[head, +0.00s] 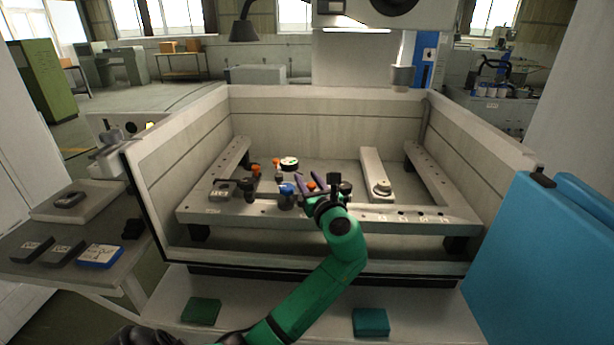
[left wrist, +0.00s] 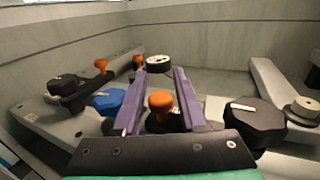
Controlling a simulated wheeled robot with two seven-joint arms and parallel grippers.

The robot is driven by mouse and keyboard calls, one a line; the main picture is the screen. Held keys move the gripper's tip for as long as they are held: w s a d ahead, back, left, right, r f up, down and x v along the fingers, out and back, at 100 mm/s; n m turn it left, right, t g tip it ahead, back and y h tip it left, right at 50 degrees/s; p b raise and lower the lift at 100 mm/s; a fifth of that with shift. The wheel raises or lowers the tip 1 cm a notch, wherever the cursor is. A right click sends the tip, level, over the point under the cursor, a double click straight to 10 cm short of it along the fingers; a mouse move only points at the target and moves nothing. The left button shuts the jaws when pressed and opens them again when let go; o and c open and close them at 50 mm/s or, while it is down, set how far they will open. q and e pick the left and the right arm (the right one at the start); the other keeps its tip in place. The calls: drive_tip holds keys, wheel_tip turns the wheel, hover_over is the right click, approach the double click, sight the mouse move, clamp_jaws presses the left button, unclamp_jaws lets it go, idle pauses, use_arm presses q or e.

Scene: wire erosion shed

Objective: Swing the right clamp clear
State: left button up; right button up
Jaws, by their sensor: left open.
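The right clamp shows as an orange knob (head: 311,186) with a dark round knob (head: 334,183) to its right. In the left wrist view its orange knob (left wrist: 160,102) stands upright near the middle, and the black round knob (left wrist: 255,122) is at the right. My left gripper (head: 309,180) has long purple fingers. It is open, with one finger on each side of the orange knob, and visible gaps remain in the left wrist view (left wrist: 159,76). The clamp's lower part is hidden behind the gripper body. My right gripper is not in view.
Another clamp (head: 246,184) with an orange knob stands left. A blue knob (head: 287,189) is close to my left finger. A dark-and-white round piece (head: 289,163) lies behind. A bar with a round knob (head: 380,187) is right. Tank walls (head: 320,115) enclose the area.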

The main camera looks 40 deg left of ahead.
use_arm(q)
drive_tip(key=shift+w+a, duration=0.15)
drive_tip(key=shift+a, duration=0.05)
clamp_jaws()
idle(1.3)
